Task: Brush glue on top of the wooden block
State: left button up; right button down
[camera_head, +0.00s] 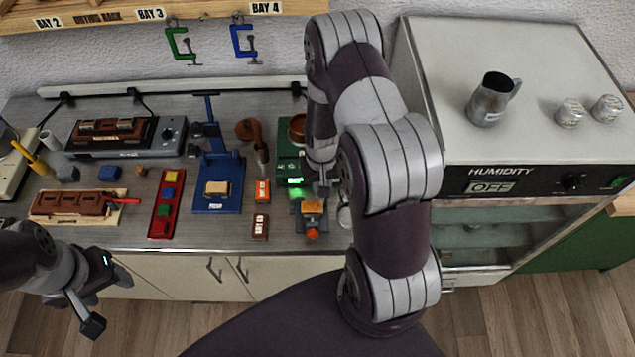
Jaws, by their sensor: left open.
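A small wooden block (313,207) sits on a dark holder at the front of the bench, below my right gripper. Another wooden block (217,188) lies on a blue press (232,203). A copper pot (296,127) stands on a green heater (287,170) with a lit display, partly hidden by my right arm. My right gripper (322,188) points down beside the heater, just above the first block; its fingers are too small and covered to read. My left gripper (108,303) is open and empty, in front of the bench's front edge at lower left. No brush is clearly recognisable in its jaws.
A red tray (154,222) holds coloured blocks. A brown rack (72,204) and a black device (125,137) stand at left. An orange box (262,190) and a brown box (260,226) lie mid-bench. A humidity cabinet (520,150) stands at right, carrying a metal jug (491,99).

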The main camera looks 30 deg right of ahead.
jog(key=shift+a+f, duration=0.1)
jog(key=w+a, duration=0.1)
jog(key=a, duration=0.1)
jog(key=w+a, duration=0.1)
jog(key=shift+w+a, duration=0.2)
jog(key=shift+a, duration=0.2)
jog(key=shift+r, duration=0.2)
notch_tip(320, 180, up, 7)
jog(key=p, duration=0.5)
jog(key=shift+p, duration=0.35)
jog(key=shift+f, duration=0.1)
